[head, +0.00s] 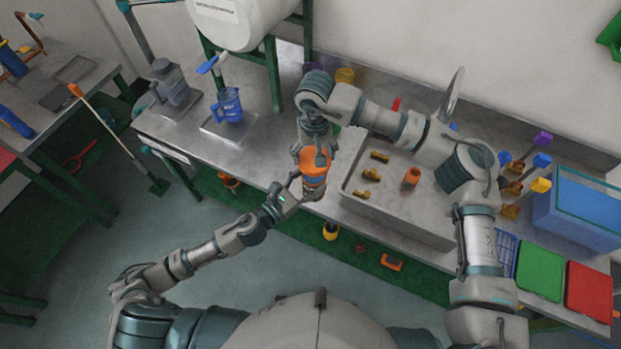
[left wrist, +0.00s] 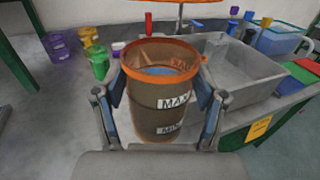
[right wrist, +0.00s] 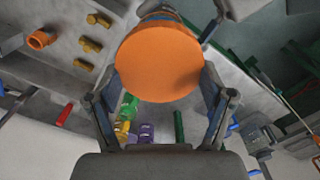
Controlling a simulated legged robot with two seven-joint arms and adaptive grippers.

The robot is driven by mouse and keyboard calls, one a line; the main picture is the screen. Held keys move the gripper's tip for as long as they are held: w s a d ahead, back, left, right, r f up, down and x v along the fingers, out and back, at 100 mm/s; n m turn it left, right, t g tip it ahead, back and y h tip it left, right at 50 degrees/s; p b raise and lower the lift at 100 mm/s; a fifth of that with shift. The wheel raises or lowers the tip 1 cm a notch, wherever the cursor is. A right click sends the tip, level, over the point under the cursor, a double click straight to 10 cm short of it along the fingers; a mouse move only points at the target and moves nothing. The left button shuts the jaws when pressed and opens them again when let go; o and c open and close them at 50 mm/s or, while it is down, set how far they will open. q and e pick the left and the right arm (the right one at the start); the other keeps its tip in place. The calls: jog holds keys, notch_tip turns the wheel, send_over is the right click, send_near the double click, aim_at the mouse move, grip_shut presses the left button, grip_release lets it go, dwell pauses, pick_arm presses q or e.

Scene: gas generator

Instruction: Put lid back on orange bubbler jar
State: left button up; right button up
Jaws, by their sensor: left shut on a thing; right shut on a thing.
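The orange bubbler jar (head: 314,186) is an open-topped, see-through brown-orange cup. In the left wrist view the jar (left wrist: 165,105) shows an orange rim and MAX and MIN labels. My left gripper (head: 301,190) is shut around its sides and holds it up in front of the bench. My right gripper (head: 315,143) is shut on the round orange lid (head: 312,158), which is above the jar. The lid (right wrist: 158,62) fills the space between the fingers in the right wrist view. In the left wrist view the lid's edge (left wrist: 190,26) hangs above and apart from the jar's rim.
A grey sink tray (head: 372,208) with brass fittings and an orange piece is to the right. A blue bin (head: 577,217), a green tray (head: 540,268) and a red tray (head: 589,290) are far right.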

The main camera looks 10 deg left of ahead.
jog(key=shift+a+f, duration=0.1)
jog(key=shift+f, duration=1.4)
jog(key=shift+r, duration=0.1)
jog(key=shift+f, duration=0.9)
jog(key=shift+f, duration=0.55)
